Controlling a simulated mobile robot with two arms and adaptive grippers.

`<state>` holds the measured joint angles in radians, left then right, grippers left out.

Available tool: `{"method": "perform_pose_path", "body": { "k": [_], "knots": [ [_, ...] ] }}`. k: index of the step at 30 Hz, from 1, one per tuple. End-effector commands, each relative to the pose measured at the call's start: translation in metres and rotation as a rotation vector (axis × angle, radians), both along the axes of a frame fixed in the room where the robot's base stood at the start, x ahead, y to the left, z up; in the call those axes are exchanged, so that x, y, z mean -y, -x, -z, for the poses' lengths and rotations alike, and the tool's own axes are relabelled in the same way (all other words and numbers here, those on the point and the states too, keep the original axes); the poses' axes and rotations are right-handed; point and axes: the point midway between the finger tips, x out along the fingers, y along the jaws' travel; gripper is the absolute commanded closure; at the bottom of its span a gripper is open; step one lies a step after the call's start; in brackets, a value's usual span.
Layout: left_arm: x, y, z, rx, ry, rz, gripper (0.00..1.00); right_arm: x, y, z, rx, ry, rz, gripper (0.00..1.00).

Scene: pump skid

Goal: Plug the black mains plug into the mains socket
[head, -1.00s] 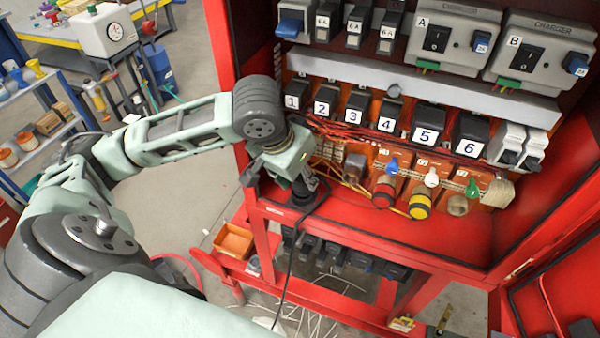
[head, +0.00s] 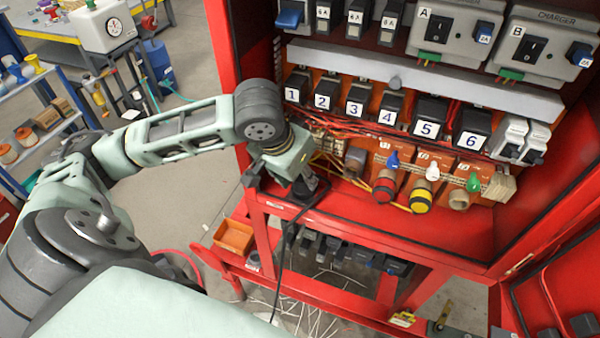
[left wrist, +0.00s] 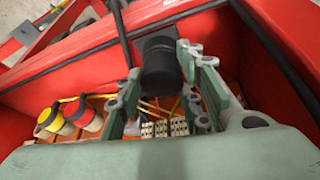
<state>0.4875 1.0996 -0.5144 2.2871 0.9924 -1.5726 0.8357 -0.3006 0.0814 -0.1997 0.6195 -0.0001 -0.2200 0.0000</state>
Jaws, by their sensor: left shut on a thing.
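The black mains plug (left wrist: 160,62) is between the fingers of my left gripper (left wrist: 157,80) in the left wrist view. The gripper is shut on it, and the black cable runs away from its back end. In the head view, the left gripper (head: 308,188) is at the cabinet's lower left opening, with the plug mostly hidden by it and the cable (head: 281,255) hanging below. A grey round socket (head: 355,159), likely the mains socket, is on the orange panel to the right of the gripper. The plug is apart from it. My right gripper is not in view.
Red (head: 384,189) and yellow (head: 421,200) round connectors are in the same row, further right. Loose red and yellow wires run near the gripper. The red cabinet shelf (head: 390,230) and its front lip lie below the row. Numbered black units are above.

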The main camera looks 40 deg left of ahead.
Motion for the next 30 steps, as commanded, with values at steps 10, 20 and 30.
{"method": "perform_pose_path", "body": {
  "k": [10, 20, 30],
  "knots": [
    [0.0, 0.001, 0.002, -0.003, 0.0, 0.0, 0.57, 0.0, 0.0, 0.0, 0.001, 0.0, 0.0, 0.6],
    [0.0, 0.0, 0.001, -0.002, 0.0, 0.0, 0.44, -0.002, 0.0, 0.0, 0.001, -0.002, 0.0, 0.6],
    [-0.001, 0.008, -0.021, 0.003, -0.001, 0.0, 0.44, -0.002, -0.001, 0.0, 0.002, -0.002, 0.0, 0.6]
  ]
}}
